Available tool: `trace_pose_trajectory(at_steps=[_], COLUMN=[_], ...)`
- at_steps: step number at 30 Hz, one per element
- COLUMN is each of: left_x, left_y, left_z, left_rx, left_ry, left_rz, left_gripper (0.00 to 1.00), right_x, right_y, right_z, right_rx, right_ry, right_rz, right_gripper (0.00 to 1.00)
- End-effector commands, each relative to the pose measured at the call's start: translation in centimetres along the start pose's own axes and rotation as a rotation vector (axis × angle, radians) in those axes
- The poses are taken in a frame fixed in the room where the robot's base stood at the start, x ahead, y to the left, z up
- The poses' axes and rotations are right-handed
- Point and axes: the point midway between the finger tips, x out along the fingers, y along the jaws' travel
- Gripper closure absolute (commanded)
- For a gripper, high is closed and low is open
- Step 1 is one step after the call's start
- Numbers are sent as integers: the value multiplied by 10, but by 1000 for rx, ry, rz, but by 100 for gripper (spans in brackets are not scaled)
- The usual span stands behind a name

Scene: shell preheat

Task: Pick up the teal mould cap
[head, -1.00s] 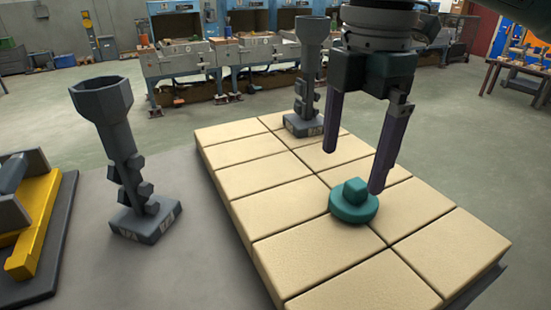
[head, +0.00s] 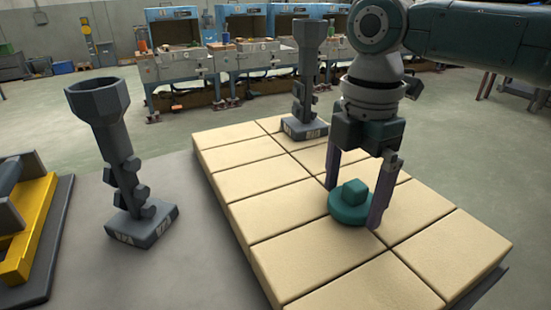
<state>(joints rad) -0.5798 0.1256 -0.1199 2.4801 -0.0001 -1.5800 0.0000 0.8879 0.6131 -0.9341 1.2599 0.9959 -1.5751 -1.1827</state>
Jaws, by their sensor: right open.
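The teal mould cap (head: 351,204), a round disc with a raised block on top, lies on the cream tiled slab (head: 265,225). My right gripper (head: 352,204) points down over it with its jaws open. One finger is behind the cap and the other is at its right front side, so the cap sits between them in the picture. Whether either finger touches the cap I cannot tell. The cap rests on the slab and is not held. My left gripper is not in view.
A grey funnel-topped stand (head: 120,165) stands left of the slab. A similar stand (head: 305,85) stands at the slab's far edge, behind the gripper. A yellow and dark fixture (head: 35,230) is at the far left. The slab's front tiles are clear.

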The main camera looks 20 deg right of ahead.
Motion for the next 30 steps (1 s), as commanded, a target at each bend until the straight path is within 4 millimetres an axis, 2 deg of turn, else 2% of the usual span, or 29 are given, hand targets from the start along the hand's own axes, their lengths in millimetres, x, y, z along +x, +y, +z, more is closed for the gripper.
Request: trace_pose_trajectory(at_steps=[6, 24, 30], left_x=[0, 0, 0], left_y=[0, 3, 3], left_z=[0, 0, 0], left_rx=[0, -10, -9], left_ry=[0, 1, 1], left_rz=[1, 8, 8], left_gripper=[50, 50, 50], right_x=[0, 0, 0], right_y=[0, 0, 0], right_z=[0, 0, 0], right_rx=[0, 0, 0], right_ry=[0, 0, 0], right_rz=[1, 1, 1], right_gripper=[2, 68, 68])
